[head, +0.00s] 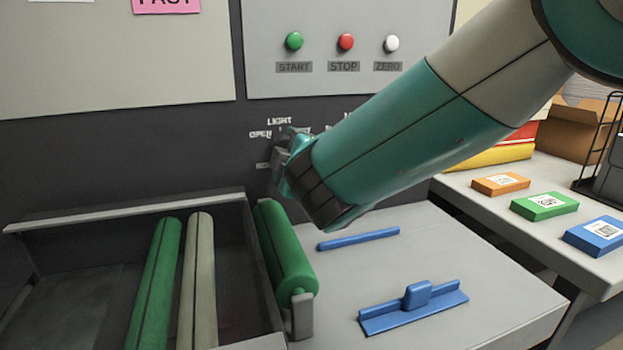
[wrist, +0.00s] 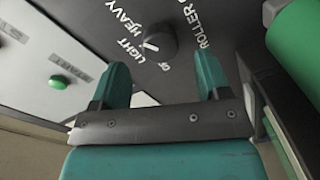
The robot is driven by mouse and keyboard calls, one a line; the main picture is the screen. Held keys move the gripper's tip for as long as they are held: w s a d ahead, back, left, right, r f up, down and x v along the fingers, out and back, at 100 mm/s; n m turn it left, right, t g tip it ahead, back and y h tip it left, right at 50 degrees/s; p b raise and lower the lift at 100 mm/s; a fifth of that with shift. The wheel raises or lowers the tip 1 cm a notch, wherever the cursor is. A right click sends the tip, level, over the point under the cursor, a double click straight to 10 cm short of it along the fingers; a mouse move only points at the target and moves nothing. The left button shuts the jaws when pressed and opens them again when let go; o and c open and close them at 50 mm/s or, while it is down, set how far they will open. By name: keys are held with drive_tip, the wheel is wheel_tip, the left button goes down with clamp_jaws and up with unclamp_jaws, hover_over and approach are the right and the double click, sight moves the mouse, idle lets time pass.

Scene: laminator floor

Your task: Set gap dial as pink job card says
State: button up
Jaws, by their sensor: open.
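A pink card (head: 166,5) is at the top edge of the head view; only the lower part of a word like "FAST" shows. In the wrist view a dark round dial (wrist: 157,42) sits on the panel, with a white pointer mark facing LIGHT, as far as I can tell. HEAVY and part of "ROLLER G" are printed around it. My gripper (wrist: 162,66) is open and empty, its teal fingers to either side of the dial and apart from it. In the head view my gripper (head: 284,162) is at the dark panel and hides the dial and some labels.
Green START (head: 294,41), red STOP (head: 346,42) and white ZERO (head: 391,43) buttons sit above. Below are a green roller (head: 283,250), a blue bar (head: 358,239) and a blue handled tool (head: 415,307). Orange, green and blue boxes lie on the right bench (head: 470,193).

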drive_tip(key=b+v, duration=0.3)
drive_tip(key=v, duration=1)
drive_tip(key=shift+d, duration=0.1)
drive_tip(key=d+f+m+g+h, duration=0.3)
drive_tip(key=d+f+m+g, duration=0.35)
drive_tip(key=d+f, duration=0.2)
drive_tip(key=s+d+f+m+g, duration=0.1)
drive_tip(key=s, duration=0.1)
drive_tip(key=s+f+g, duration=0.1)
drive_tip(key=s+g, duration=0.1)
drive_tip(key=s, duration=0.1)
drive_tip(key=s+d+f+m+g, duration=0.1)
drive_tip(key=s, duration=0.1)
drive_tip(key=shift+s+d+f+m, duration=0.15)
drive_tip(key=shift+s+d+m, duration=0.15)
drive_tip(key=shift+m, duration=0.05)
drive_tip(key=s+d+g+y, duration=0.15)
drive_tip(key=s+g, duration=0.45)
drive_tip(key=s, duration=0.6)
wheel_tip(320, 180, up, 13)
drive_tip(key=p, duration=1.2)
drive_tip(key=shift+a+m, duration=0.2)
drive_tip(key=shift+m, duration=0.2)
